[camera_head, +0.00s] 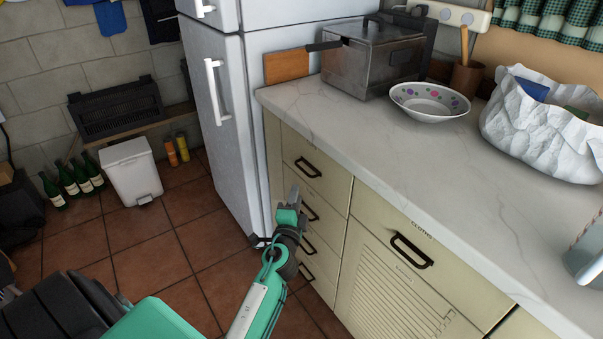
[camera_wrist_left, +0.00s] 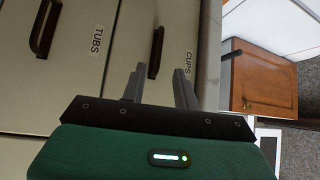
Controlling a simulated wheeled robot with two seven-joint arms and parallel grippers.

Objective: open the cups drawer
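The cups drawer (camera_wrist_left: 178,35) is the cream drawer just under the countertop, with a white CUPS label (camera_wrist_left: 188,64) in the left wrist view. It looks shut. Its dark bar handle (camera_wrist_left: 156,50) shows between my left gripper's fingers in that view. In the head view the top drawer of the left column has a dark handle (camera_head: 307,167). My left gripper (camera_head: 292,196) is in front of this column, near the upper drawers. Its two fingers (camera_wrist_left: 158,78) are apart and hold nothing. I cannot tell whether they reach around the handle. My right gripper is out of view.
The TUBS drawer (camera_wrist_left: 75,60) is right beside the cups drawer in the wrist view. A drawer with a larger handle (camera_head: 411,250) is to the right. The white fridge (camera_head: 225,130) stands close on the left. The marble countertop (camera_head: 400,160) overhangs the drawers.

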